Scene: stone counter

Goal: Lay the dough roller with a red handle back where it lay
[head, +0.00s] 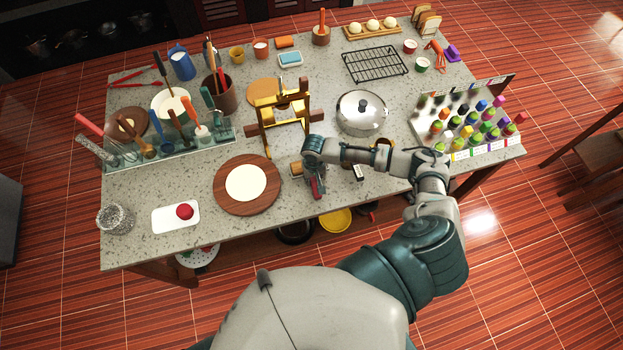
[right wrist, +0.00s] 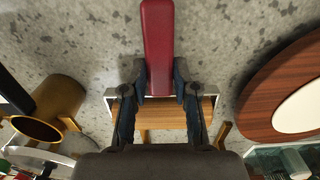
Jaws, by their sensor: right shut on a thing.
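The dough roller has a red handle (head: 317,188), a light wooden roller and a pale metal frame. My right gripper (head: 313,178) is shut on it beside the round board, over the front part of the counter. In the right wrist view the fingers (right wrist: 160,88) close on the red handle (right wrist: 158,40) from both sides. The wooden roller (right wrist: 160,113) lies behind the fingers, partly hidden by the gripper body. I cannot tell whether the roller touches the stone counter (head: 130,225). My left gripper is not in view.
A round wooden board (head: 225,200) with flat dough is just left of the roller. A brass mug (right wrist: 62,100) is near the gripper. The counter's front edge is close.

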